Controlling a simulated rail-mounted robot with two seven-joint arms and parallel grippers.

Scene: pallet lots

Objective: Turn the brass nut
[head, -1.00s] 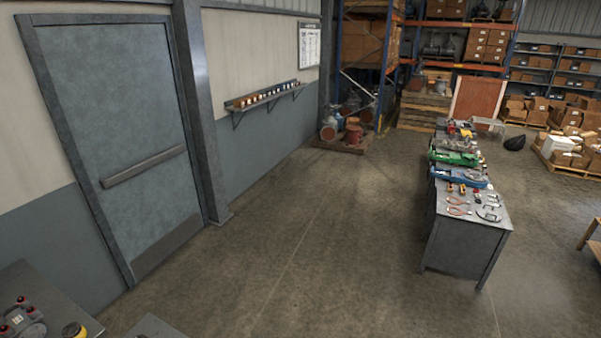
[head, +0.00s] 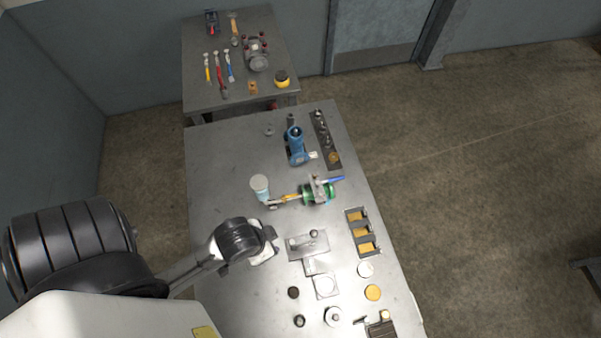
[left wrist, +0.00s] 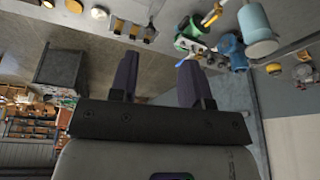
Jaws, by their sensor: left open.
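A green valve-like fitting (head: 318,194) lies on the grey workbench (head: 215,150). A yellow-brass piece (head: 291,197) joins its left side, beside a pale blue and white cup-shaped part (head: 261,187). I cannot tell whether this piece is the brass nut. In the left wrist view the brass piece (left wrist: 212,15), the green fitting (left wrist: 189,27) and the pale blue cup (left wrist: 257,28) show at the top. My left gripper (head: 266,247) is above the bench, lower left of the fitting and apart from it. Its two dark fingers (left wrist: 156,75) are spread and empty.
A blue pump-like body (head: 296,146) stands behind the fitting. A tray of yellow blocks (head: 362,233), metal plates (head: 308,245) and several round parts lie to the right and front. A second table (head: 200,90) with tools stands behind.

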